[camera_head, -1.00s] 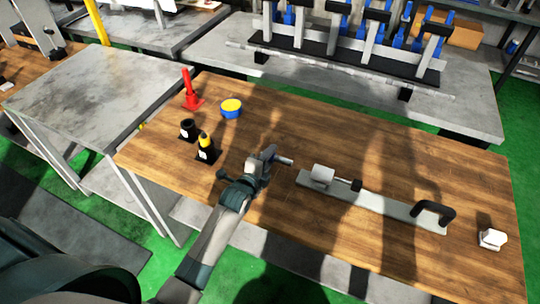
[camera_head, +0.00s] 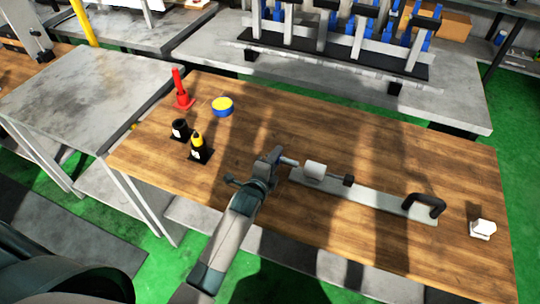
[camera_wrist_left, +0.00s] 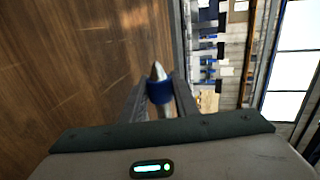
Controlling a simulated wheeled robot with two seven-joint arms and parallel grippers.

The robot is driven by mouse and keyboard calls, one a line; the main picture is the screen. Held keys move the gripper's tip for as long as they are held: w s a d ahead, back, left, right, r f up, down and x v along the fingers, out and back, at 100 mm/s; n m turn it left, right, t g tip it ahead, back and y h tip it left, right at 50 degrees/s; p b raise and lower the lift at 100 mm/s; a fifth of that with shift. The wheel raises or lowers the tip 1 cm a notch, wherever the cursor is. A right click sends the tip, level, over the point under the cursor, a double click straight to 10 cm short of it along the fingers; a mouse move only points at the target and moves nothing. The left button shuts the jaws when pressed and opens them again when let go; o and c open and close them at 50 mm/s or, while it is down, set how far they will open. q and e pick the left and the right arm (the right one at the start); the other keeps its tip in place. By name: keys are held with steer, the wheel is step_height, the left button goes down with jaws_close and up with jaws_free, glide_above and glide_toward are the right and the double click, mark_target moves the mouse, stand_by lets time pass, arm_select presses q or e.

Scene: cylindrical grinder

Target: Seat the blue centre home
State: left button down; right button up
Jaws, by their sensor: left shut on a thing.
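The blue centre (camera_wrist_left: 159,90) has a blue collar and a pointed metal tip. My left gripper (camera_wrist_left: 158,98) is shut on it, one finger on each side of the collar, the tip pointing away from the wrist. In the head view my left gripper (camera_head: 277,158) is above the wooden table, and the centre's pale end (camera_head: 290,162) points right at the white block (camera_head: 315,169) on the grey base plate (camera_head: 375,199). The end is close to the block; I cannot tell whether they touch. My right gripper is not in view.
A black handle (camera_head: 424,204) stands at the plate's right end, with a white piece (camera_head: 482,229) beyond it. The back right of the table is clear.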

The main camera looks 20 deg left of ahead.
arm_select(q)
steer(key=shift+d+r, duration=0.1)
steer(key=shift+d, duration=0.45)
steer(key=shift+p, duration=0.6)
stand_by(1.7)
steer(key=shift+s+d, duration=0.15)
steer(key=shift+d, duration=3.5)
stand_by(0.8)
steer(key=c, duration=1.3)
jaws_free()
steer(key=shift+s, duration=0.1)
steer(key=shift+s+f+b, duration=0.1)
steer(key=shift+f+b, duration=0.15)
steer(key=shift+b, duration=0.05)
